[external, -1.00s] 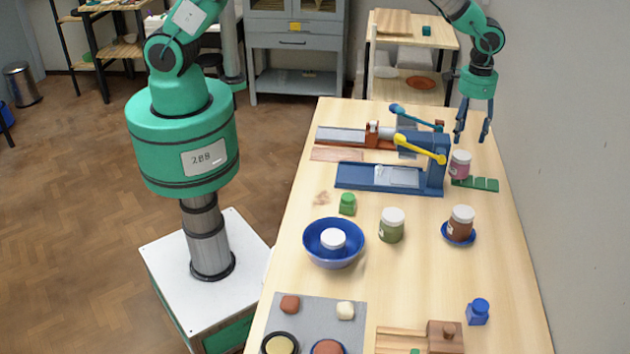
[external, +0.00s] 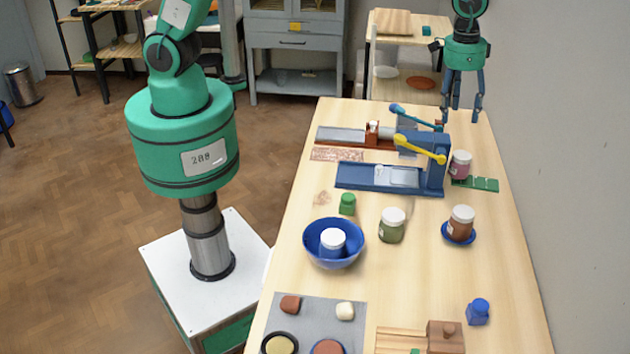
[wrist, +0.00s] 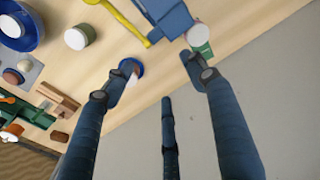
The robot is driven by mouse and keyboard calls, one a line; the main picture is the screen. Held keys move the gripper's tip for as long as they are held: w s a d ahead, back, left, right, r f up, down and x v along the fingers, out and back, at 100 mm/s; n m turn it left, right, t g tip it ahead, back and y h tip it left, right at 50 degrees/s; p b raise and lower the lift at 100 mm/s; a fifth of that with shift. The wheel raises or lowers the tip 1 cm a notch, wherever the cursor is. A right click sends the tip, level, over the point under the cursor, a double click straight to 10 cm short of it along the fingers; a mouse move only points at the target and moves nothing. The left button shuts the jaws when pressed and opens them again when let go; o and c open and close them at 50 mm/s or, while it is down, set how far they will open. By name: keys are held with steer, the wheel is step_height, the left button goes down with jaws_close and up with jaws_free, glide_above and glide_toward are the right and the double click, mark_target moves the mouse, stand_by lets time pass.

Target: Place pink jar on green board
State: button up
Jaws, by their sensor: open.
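The pink jar (external: 460,164) with a white lid stands upright at the left end of the green board (external: 485,184), beside the blue press. Its base overlaps the board's end in the picture; I cannot tell whether it rests wholly on it. In the wrist view the jar's white lid (wrist: 198,35) is near the top, with part of the green board (wrist: 206,51) beside it. My gripper (external: 461,116) is open and empty, above the far end of the table and behind the jar, apart from it. Its fingers (wrist: 158,72) spread wide in the wrist view.
The blue press with a yellow lever (external: 421,148) stands close left of the jar. A brown jar (external: 461,223) on a blue saucer, a green jar (external: 391,225) and a blue bowl (external: 316,252) are nearer. A wall (external: 550,150) runs along the right.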

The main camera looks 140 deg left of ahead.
steer(key=s+d+r+m+t, duration=0.1)
steer(key=s+d+r, duration=0.2)
steer(key=d+r, duration=0.55)
steer(key=s+d+r+m, duration=0.25)
steer(key=d+r, duration=0.25)
steer(key=d, duration=0.6)
steer(key=s+d+r+m+t, duration=0.1)
steer(key=s+d+r, duration=0.2)
steer(key=d+r, duration=0.5)
steer(key=s+d+m+t, duration=0.3)
steer(key=s+d+m, duration=0.2)
steer(key=s+d, duration=1.6)
steer(key=s, duration=0.3)
steer(key=shift+s+d+r, duration=0.15)
steer(key=shift+s+d, duration=0.15)
step_height(320, 180, down, 9)
steer(key=b, duration=0.9)
steer(key=shift+c, duration=0.2)
